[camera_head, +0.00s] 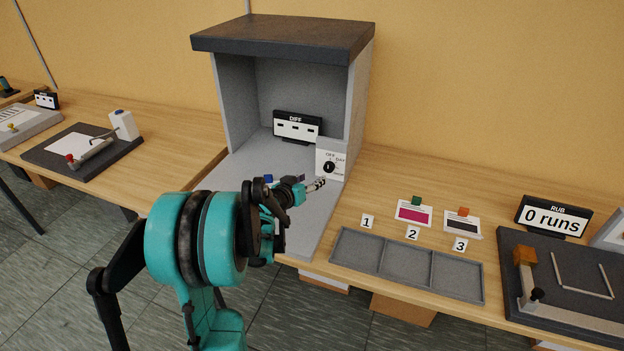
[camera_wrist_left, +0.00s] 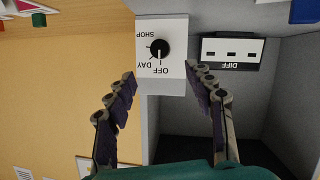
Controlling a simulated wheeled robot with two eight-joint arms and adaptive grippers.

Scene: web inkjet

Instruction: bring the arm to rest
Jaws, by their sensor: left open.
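My left arm (camera_head: 197,238), teal and black, reaches from the lower left into the grey booth (camera_head: 237,98). Its gripper (camera_head: 315,184) is open in front of the white dial panel (camera_head: 331,176). In the left wrist view, which is upside down, the gripper's fingers (camera_wrist_left: 163,76) stand apart below the panel (camera_wrist_left: 177,80) with nothing held between them. The panel's black knob (camera_wrist_left: 159,48) is marked OFF, DAY and SHOP; the setting is hard to tell. I do not see my right gripper.
A DIFF display (camera_head: 297,126) stands inside the booth. To the right are a three-part grey tray (camera_head: 356,248), colour cards (camera_head: 413,214) and a RUB display (camera_head: 553,215) reading 0 runs. A dark board (camera_head: 84,168) with a device lies on the left table.

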